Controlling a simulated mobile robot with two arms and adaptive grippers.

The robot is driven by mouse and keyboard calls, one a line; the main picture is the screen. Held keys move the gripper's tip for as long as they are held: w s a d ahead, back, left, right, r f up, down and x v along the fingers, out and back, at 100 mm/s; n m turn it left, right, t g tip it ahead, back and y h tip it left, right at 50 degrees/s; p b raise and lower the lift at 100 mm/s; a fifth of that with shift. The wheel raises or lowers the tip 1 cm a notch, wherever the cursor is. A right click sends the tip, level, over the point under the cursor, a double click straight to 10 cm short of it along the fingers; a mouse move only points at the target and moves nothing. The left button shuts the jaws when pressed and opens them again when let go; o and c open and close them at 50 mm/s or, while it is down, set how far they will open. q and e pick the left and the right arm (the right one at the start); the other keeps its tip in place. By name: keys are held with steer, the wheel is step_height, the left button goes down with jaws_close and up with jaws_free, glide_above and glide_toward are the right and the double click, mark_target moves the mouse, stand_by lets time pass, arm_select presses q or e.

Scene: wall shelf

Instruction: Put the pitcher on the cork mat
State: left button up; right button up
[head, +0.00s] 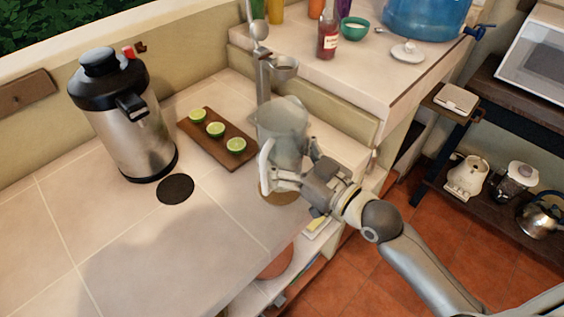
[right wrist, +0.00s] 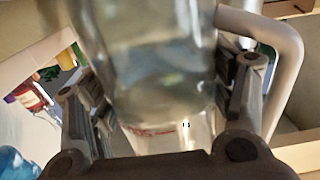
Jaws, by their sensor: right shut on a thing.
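The pitcher (head: 284,122) is clear, greyish and upright, with a pale handle on its left side in the head view. My right gripper (head: 292,172) is shut around its body, coming from the lower right. In the right wrist view the pitcher (right wrist: 160,75) fills the space between the two fingers, with its handle at the right. The cork mat (head: 279,199) is a round tan disc near the counter's right edge, just below the pitcher and gripper, which hide part of it. I cannot tell whether the pitcher's base touches it. My left gripper is not in view.
A steel dispenser (head: 135,130) stands at the left, with a black disc (head: 175,189) in front. A wooden board (head: 207,150) with lime halves and a metal juicer (head: 264,75) are behind the pitcher. The left front counter is clear. A raised ledge (head: 350,85) stands behind.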

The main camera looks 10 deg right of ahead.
mark_target(282, 165)
steer(key=shift+a+f, duration=0.1)
steer(key=shift+f, duration=1.45)
steer(key=o, duration=1.3)
steer(key=shift+f, duration=0.3)
steer(key=shift+c, duration=0.2)
steer(key=o, duration=0.5)
steer(key=shift+c, duration=0.2)
steer(key=shift+r, duration=0.1)
